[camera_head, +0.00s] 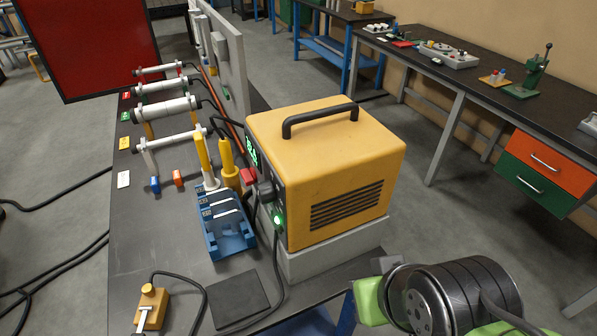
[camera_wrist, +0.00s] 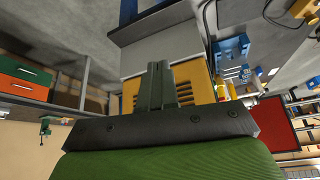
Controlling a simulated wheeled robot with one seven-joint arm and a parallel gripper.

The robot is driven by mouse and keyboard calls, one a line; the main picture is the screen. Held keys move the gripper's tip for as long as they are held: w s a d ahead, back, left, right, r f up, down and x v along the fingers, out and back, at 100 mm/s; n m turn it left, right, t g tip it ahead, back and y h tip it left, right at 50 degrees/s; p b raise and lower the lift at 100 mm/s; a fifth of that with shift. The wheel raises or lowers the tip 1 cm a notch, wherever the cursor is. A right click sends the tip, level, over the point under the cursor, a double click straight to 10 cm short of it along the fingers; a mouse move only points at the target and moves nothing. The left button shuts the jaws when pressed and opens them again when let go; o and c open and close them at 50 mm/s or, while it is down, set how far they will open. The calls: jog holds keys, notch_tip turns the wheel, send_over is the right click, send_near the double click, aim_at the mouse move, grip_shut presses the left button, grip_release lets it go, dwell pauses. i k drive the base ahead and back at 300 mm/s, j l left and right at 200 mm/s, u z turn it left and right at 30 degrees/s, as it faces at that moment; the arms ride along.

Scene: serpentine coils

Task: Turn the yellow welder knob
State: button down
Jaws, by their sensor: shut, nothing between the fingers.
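The yellow welder (camera_head: 340,140) stands on a grey block on the dark bench, with a black handle on top. Its narrow front panel faces left and shows a green display (camera_head: 252,151), a red part and a glowing green light (camera_head: 279,221).
A blue rack (camera_head: 229,240) stands beside the front panel, with yellow-handled tools (camera_head: 203,157) behind it. Cables hang near the panel. Coils (camera_head: 165,108) stand further back. A dark pad (camera_head: 238,300) and a small orange device (camera_head: 152,305) lie on the near bench.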

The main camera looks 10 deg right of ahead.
aim_at(265, 190)
jog(key=j+u, duration=0.15)
jog(key=u, duration=0.25)
jog(key=j+u, duration=0.2)
jog(key=u, duration=0.2)
jog(key=j+u, duration=0.15)
jog(key=u, duration=0.25)
jog(key=i+j+u, duration=0.1)
jog(key=u, duration=0.3)
jog(key=i+j+u, duration=0.1)
jog(key=u, duration=0.3)
